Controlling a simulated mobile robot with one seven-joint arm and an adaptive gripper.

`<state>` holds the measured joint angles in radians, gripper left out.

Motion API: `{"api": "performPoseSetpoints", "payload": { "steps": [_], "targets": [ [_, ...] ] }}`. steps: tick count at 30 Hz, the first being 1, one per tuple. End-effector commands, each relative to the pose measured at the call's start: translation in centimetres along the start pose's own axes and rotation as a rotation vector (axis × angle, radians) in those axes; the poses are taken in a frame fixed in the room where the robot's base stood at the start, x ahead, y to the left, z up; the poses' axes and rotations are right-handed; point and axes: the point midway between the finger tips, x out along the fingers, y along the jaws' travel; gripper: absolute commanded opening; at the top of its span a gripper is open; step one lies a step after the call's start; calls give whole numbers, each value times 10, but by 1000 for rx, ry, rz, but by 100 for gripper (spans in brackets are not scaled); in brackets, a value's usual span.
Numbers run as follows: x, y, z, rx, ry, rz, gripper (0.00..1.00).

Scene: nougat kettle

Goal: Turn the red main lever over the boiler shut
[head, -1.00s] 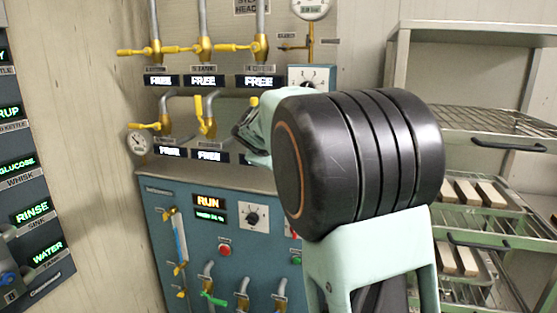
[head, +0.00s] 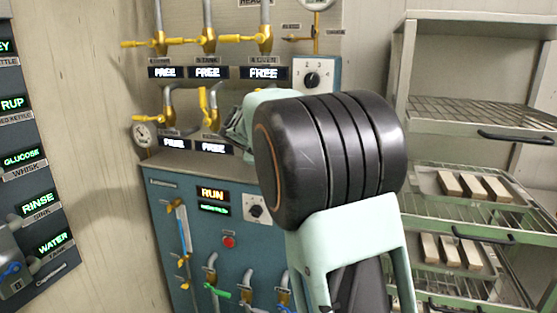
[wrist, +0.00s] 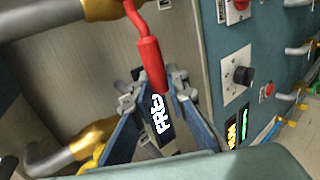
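The red lever (wrist: 149,62) shows in the wrist view, hanging down from a yellow valve body (wrist: 105,8) at the top edge. My gripper (wrist: 156,84) is open, with one fingertip on each side of the lever's thick lower end. I cannot tell whether either finger touches it. Behind the fingers a lit display (wrist: 159,115) shows on the panel. In the head view the red lever is hidden behind my arm, and only a small part of my gripper shows beside it.
Several yellow valve levers (head: 205,40) on pipes stand out from the wall at left. The blue control panel (head: 190,175) has knobs, a red button (head: 229,242) and more valves. A rack (head: 480,130) with trays and blocks stands at right.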

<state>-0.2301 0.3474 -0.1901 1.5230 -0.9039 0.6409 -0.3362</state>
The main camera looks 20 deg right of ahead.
Motion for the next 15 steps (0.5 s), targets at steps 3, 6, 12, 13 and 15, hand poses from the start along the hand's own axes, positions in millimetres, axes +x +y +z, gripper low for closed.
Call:
{"api": "performPoseSetpoints", "payload": {
  "steps": [3, 6, 12, 13, 15],
  "targets": [
    [1, -2, 0, -2, -2, -3, 26],
    [1, -2, 0, -1, -1, -2, 32],
    [0, -1, 0, 0, -1, -2, 32],
    [0, -1, 0, 0, -1, -1, 32],
    [-3, 0, 0, 0, 0, -1, 32]
  ]
}}
